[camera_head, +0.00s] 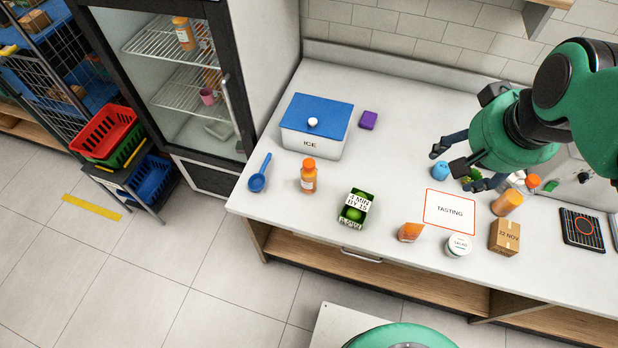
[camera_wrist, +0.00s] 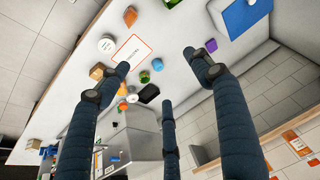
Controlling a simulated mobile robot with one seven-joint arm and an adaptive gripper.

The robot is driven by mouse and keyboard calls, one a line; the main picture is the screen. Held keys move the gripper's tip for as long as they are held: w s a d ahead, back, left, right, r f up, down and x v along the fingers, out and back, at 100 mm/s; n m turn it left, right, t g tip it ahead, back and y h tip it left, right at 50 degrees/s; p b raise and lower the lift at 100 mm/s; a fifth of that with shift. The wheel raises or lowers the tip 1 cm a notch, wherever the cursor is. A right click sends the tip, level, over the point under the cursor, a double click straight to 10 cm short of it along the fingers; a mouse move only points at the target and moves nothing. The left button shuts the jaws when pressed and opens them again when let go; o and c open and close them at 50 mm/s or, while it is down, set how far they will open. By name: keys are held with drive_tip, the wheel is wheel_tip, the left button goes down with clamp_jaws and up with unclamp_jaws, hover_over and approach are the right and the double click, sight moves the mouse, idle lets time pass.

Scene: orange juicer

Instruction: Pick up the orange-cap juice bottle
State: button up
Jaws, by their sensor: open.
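An orange juice bottle with an orange cap (camera_head: 308,178) stands upright on the left part of the counter, in front of the ice box. A second orange bottle (camera_head: 507,203) is at the right, by the cardboard box, and an orange cap (camera_head: 533,182) shows behind it. My gripper (camera_head: 462,160) is open and empty over the right part of the counter, well right of the left bottle. In the wrist view my gripper (camera_wrist: 158,68) has its fingers spread above the tasting card. I cannot make out the left bottle there.
A blue-lidded ice box (camera_head: 316,125), blue scoop (camera_head: 260,173), green carton (camera_head: 355,208), tasting card (camera_head: 450,211), white tub (camera_head: 459,245) and cardboard box (camera_head: 504,237) stand on the counter. Bare counter (camera_head: 400,165) lies between the ice box and my gripper.

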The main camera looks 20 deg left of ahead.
drive_tip(key=w+a+f+g, duration=0.1)
drive_tip(key=w+a+f, duration=0.3)
drive_tip(key=w+a, duration=0.3)
drive_tip(key=g, duration=0.3)
approach(308, 162)
drive_tip(key=shift+h, duration=0.3)
wheel_tip(308, 162, down, 7)
drive_tip(key=shift+w+a+f, duration=0.1)
drive_tip(key=shift+a+f, duration=0.25)
drive_tip(key=shift+f, duration=0.1)
wheel_tip(308, 162, down, 8)
drive_tip(key=shift+f+b, duration=0.2)
drive_tip(key=shift+b, duration=0.7)
